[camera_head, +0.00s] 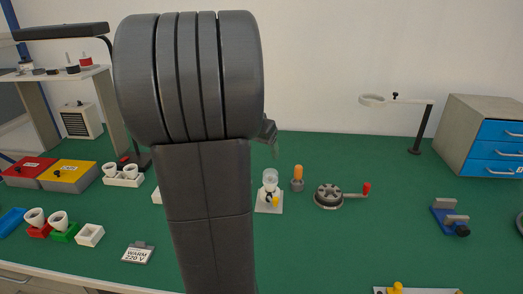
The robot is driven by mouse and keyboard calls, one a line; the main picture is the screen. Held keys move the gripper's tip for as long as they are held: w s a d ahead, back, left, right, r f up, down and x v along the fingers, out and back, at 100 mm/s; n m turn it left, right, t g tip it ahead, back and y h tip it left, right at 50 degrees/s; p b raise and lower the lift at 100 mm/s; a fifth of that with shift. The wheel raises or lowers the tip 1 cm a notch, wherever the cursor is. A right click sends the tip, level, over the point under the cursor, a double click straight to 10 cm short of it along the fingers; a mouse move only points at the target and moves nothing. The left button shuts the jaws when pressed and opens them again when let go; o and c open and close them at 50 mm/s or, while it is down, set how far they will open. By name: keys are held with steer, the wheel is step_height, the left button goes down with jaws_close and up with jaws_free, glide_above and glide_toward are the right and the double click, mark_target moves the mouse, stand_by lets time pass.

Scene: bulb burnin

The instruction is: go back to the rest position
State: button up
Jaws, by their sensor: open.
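My gripper (269,132) shows only as a small dark piece sticking out to the right from behind my large grey arm link. It is open, and most of it is hidden by the arm. It appears above the far part of the green bench top (330,250), apart from the things there. Nothing is seen held in it. My arm stands upright in the middle left of the view and covers part of the bench.
A bulb on a white base (270,192), an orange-handled tool (298,178) and a round crank device (328,196) stand right of my arm. A "WARM 220 V" sign (138,253), sockets (123,175) and red and yellow boxes (68,173) are left. A magnifier lamp (415,145) and blue drawers (496,150) stand at right.

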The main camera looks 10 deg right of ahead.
mark_target(269, 173)
steer(key=x, duration=1.3)
steer(key=shift+d+f+b, duration=0.1)
steer(key=shift+f+b, duration=0.05)
steer(key=shift+b, duration=0.2)
steer(key=shift+w+d+f, duration=0.1)
steer(key=shift+w+f, duration=0.1)
steer(key=shift+f, duration=0.1)
steer(key=shift+r+p, duration=0.15)
steer(key=shift+p, duration=0.3)
steer(key=shift+s+n, duration=0.1)
steer(key=shift+n, duration=0.2)
steer(key=shift+f+b, duration=0.2)
steer(key=shift+b, duration=0.45)
